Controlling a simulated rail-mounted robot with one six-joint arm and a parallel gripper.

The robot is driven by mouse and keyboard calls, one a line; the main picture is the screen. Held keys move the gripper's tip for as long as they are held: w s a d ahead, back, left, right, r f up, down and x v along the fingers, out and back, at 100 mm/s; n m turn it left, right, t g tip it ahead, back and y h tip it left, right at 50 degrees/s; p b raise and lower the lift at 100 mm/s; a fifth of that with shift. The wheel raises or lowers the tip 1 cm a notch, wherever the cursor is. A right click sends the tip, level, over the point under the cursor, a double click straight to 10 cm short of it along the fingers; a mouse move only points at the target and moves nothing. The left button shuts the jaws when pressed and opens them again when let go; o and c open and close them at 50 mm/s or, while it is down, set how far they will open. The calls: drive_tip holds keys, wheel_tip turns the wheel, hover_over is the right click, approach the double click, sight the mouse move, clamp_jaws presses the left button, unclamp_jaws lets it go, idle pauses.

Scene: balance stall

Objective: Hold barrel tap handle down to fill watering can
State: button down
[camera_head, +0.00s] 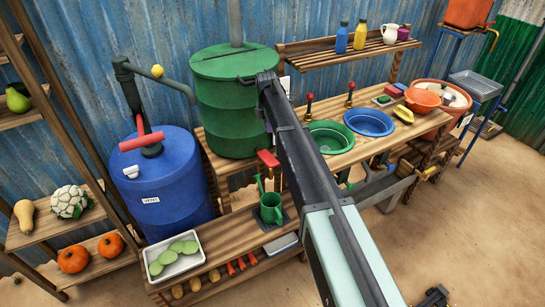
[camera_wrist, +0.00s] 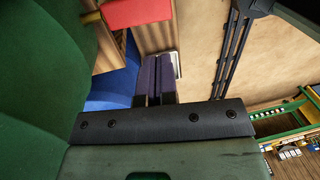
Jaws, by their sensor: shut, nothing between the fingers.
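The green barrel (camera_head: 235,120) stands on the wooden bench and fills the left of the wrist view (camera_wrist: 40,70). Its red tap handle (camera_head: 268,158) sits low on the barrel's front right, and a red block that looks like it shows at the top of the wrist view (camera_wrist: 135,13). The green watering can (camera_head: 271,209) stands upright on a dark pad below the tap. My gripper (camera_wrist: 158,62) is shut and empty, with its dark purple fingers together. It is close beside the barrel, apart from the red handle. The fingers are mostly hidden by my arm in the head view.
A blue barrel (camera_head: 168,185) with a pump stands left of the bench. A white tray with green slices (camera_head: 175,256) lies on the bench's front left. Green (camera_head: 331,137) and blue (camera_head: 369,122) basins sit to the right. Open floor lies in front.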

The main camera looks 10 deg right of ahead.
sight(273, 162)
drive_tip(key=shift+f, duration=0.1)
drive_tip(key=f+b, duration=0.4)
drive_tip(key=s+f+b, duration=0.1)
drive_tip(key=f+b, duration=0.4)
drive_tip(key=s+f+b, duration=0.1)
drive_tip(key=f+b, duration=0.4)
drive_tip(key=shift+d, duration=0.3)
drive_tip(key=shift+r, duration=0.15)
